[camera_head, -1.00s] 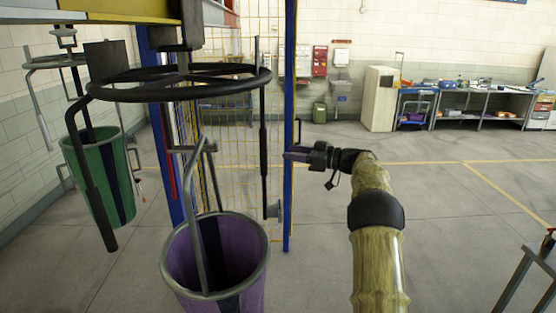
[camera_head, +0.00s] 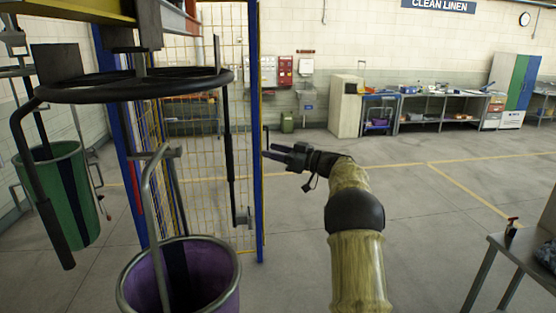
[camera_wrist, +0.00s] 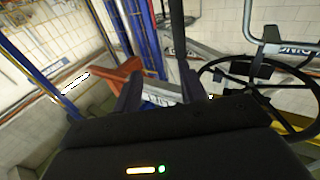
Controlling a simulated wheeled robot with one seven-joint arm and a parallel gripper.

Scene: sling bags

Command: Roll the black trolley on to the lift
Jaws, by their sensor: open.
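The black trolley (camera_head: 140,86), a black ring with hanging bars, is at upper left in the head view, under the overhead rail. What looks like its spoked ring (camera_wrist: 245,75) is at right in the wrist view. A purple bag (camera_head: 195,285) with a grey bar hangs or stands below it; which, I cannot tell. A blue-posted cage with yellow mesh (camera_head: 205,120) stands behind; I cannot tell whether it is the lift. My gripper (camera_head: 273,153) is open and empty, right of the trolley and apart from it, near the blue post in the picture.
A green bag (camera_head: 60,190) is at far left. The blue post (camera_head: 256,130) rises close to my gripper in the picture. A grey table (camera_head: 510,250) stands at lower right. Workbenches (camera_head: 445,105) and a beige cabinet (camera_head: 346,105) line the back wall. The middle floor is clear.

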